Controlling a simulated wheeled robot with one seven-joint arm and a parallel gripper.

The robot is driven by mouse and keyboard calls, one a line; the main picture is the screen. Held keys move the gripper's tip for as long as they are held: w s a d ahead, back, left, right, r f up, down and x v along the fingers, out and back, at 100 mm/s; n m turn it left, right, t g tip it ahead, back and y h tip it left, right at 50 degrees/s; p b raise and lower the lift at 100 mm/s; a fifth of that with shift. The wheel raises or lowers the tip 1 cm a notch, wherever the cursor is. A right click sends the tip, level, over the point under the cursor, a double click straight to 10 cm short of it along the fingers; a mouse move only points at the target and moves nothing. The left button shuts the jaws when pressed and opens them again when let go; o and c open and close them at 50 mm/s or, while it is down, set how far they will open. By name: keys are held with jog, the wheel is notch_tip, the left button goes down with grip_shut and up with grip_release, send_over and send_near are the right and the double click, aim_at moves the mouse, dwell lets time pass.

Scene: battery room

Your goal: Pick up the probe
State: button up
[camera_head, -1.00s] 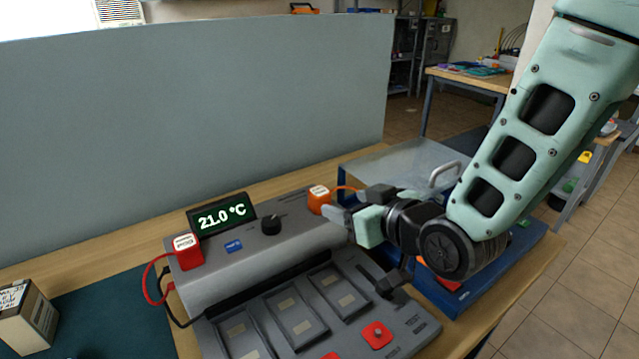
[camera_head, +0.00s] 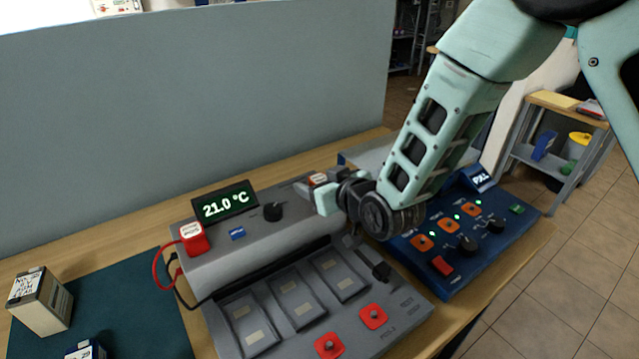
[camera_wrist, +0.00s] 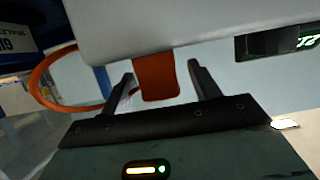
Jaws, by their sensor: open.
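An orange probe block (camera_head: 318,179) with a pale top sits at the back right end of the grey test station. In the head view my gripper partly hides it. In the wrist view the orange block (camera_wrist: 157,78) shows between the two fingers, with gaps on both sides, and an orange cable loops off to the left. My gripper (camera_wrist: 161,82) is open around it; I cannot tell whether a finger touches it. In the head view my gripper (camera_head: 316,192) is at the station's back right. A second, red probe (camera_head: 193,238) stands at the station's left end with a red cable.
The grey test station (camera_head: 270,255) has a 21.0 °C display (camera_head: 224,204), a black knob (camera_head: 272,211) and empty slots. A blue control panel (camera_head: 455,265) stands to its right. A labelled box (camera_head: 40,300) is on the dark mat (camera_head: 130,310). A grey partition (camera_head: 190,110) stands behind.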

jog(key=c, duration=1.1)
jog(key=shift+r, duration=0.1)
